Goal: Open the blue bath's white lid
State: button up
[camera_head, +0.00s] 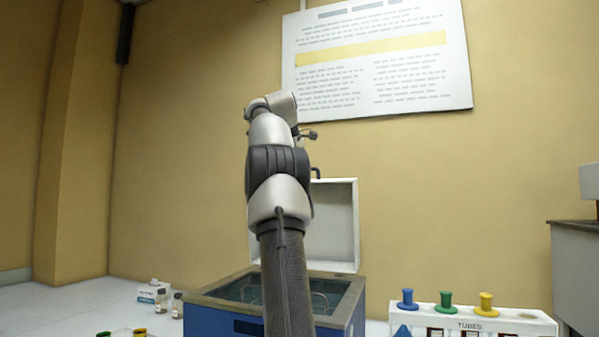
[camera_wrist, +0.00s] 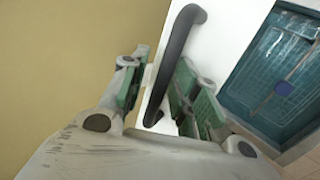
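The blue bath (camera_head: 345,318) stands on the counter behind my arm in the head view. Its white lid (camera_head: 336,225) is raised upright at the back, showing the bath's inside. A black handle (camera_head: 316,173) shows at the lid's top edge. In the wrist view the lid (camera_wrist: 228,30) is the white surface, and its curved black handle (camera_wrist: 176,58) runs between the fingers of my gripper (camera_wrist: 160,90). The fingers are spread apart on either side of the handle; firm contact is not visible. The bath's interior (camera_wrist: 265,75) shows at the right. My arm hides part of bath and lid.
A white tube rack (camera_head: 535,325) with blue, green and yellow-topped pieces stands right of the bath. Small bottles (camera_head: 177,305) and a small box (camera_head: 150,293) stand at the left. A wall poster (camera_head: 380,60) hangs behind. The counter's left side is mostly clear.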

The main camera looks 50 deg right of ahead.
dwell(0.3)
jog(key=v, duration=0.6)
jog(key=shift+r, duration=0.1)
jog(key=shift+s+a+r, duration=0.2)
jog(key=shift+a+r, duration=0.2)
jog(key=shift+a, duration=0.1)
